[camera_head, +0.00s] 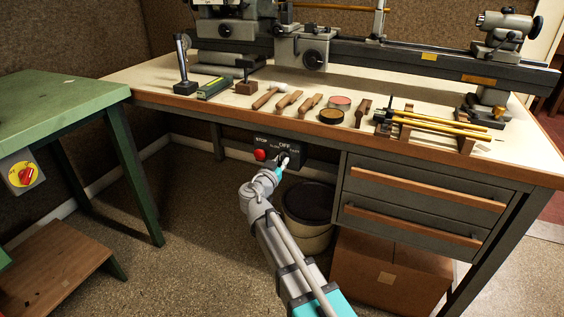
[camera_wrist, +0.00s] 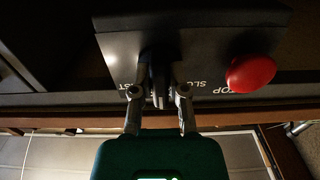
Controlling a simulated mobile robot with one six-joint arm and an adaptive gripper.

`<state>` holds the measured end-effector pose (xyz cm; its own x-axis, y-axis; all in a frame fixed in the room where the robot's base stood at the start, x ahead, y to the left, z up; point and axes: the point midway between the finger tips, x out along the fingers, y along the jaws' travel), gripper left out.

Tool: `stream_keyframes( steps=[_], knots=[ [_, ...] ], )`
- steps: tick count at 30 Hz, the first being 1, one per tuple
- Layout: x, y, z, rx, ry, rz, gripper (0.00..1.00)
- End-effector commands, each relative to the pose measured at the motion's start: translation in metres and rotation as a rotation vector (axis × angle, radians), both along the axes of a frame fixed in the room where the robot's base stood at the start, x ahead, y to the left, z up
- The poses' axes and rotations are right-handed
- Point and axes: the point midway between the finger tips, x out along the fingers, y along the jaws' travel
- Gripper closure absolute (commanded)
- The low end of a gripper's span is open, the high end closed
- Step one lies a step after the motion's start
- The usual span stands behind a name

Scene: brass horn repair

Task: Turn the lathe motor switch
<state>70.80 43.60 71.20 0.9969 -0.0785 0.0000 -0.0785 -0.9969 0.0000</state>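The lathe motor switch is a dark rotary knob on a black control box (camera_head: 305,158) under the bench's front edge. The box has white lettering, with STOP at left, OFF above the knob, and SLOW and FAST at the sides. In the wrist view, which is upside down, the knob (camera_wrist: 158,82) sits between the two fingers of my gripper (camera_wrist: 158,88). The fingers are drawn in close on both sides and appear shut on it. In the head view my gripper (camera_head: 283,163) reaches the box and hides most of the knob.
A red stop button (camera_head: 260,155) is beside the knob, also in the wrist view (camera_wrist: 250,73). A bin (camera_head: 308,205) and cardboard box (camera_head: 385,270) stand below the bench. Drawers (camera_head: 420,190) are at right. A green table (camera_head: 60,105) is at left.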

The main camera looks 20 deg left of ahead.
Motion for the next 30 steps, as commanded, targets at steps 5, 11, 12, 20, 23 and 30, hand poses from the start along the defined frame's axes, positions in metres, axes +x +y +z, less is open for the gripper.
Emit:
stream_keyframes(
  steps=[5, 11, 12, 20, 23, 30],
  knots=[
    [0.0, 0.0001, 0.0, 0.0, 0.0, 0.0, 1.0],
    [-0.0002, -0.001, -0.0001, -0.01, 0.001, -0.002, 1.0],
    [-0.0002, -0.0009, -0.0001, -0.016, 0.001, -0.002, 1.0],
    [-0.0001, -0.0004, -0.0001, -0.108, 0.008, -0.002, 1.0],
    [-0.0001, -0.0002, -0.0001, -0.168, 0.013, -0.002, 1.0],
    [-0.0001, 0.0, -0.0001, -0.353, 0.029, -0.001, 1.0]
  ],
)
